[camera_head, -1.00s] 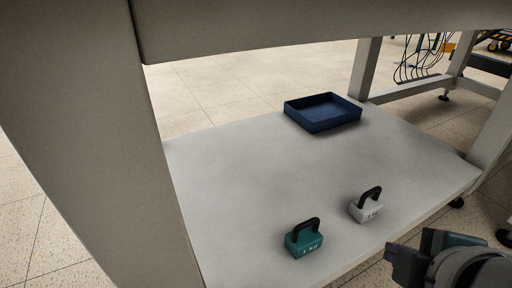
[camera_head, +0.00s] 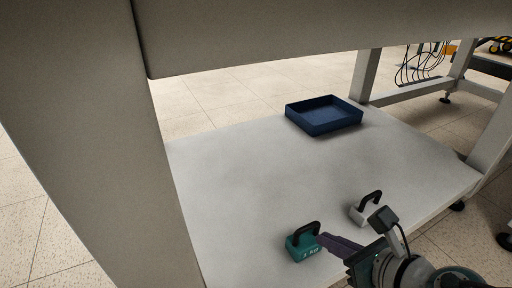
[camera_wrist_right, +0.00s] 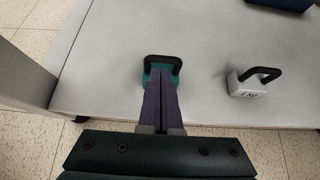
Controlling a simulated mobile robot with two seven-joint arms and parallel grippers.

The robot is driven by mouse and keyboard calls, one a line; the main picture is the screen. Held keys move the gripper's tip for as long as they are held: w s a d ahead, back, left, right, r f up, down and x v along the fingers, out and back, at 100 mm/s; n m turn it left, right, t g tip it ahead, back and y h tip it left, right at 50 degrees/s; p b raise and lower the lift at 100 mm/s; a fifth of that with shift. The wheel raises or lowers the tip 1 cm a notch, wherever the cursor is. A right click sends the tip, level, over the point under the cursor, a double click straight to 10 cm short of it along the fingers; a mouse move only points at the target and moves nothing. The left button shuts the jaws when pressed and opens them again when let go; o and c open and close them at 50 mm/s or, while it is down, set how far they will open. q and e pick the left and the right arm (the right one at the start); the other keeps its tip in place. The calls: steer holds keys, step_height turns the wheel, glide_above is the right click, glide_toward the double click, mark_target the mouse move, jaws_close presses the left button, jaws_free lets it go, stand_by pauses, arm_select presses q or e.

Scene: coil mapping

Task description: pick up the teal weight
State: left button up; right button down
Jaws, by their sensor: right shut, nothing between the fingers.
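The teal weight (camera_head: 303,249) with its black handle stands upright near the front edge of the white lower shelf (camera_head: 235,180). My right gripper (camera_head: 322,238) is shut and empty, its dark fingertips close to the right side of the handle in the head view. In the right wrist view the teal weight (camera_wrist_right: 152,78) lies straight ahead of the fingertips (camera_wrist_right: 162,76), which cover part of it. I cannot tell whether they touch it. My left gripper is not in view.
A white weight (camera_head: 361,213) with a black handle stands to the right of the teal one, close to my right wrist. A blue tray (camera_head: 322,128) sits at the back of the shelf. Table legs and an upper beam (camera_head: 320,35) frame the space. The middle of the shelf is clear.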

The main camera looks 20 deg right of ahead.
mark_target(307, 227)
steer(key=w, duration=0.4)
steer(key=shift+w+a+f, duration=0.15)
steer(key=shift+w, duration=0.15)
steer(key=shift+f+b, duration=0.55)
steer(key=shift+b, duration=0.25)
steer(key=shift+s+f, duration=0.2)
steer(key=shift+s, duration=0.15)
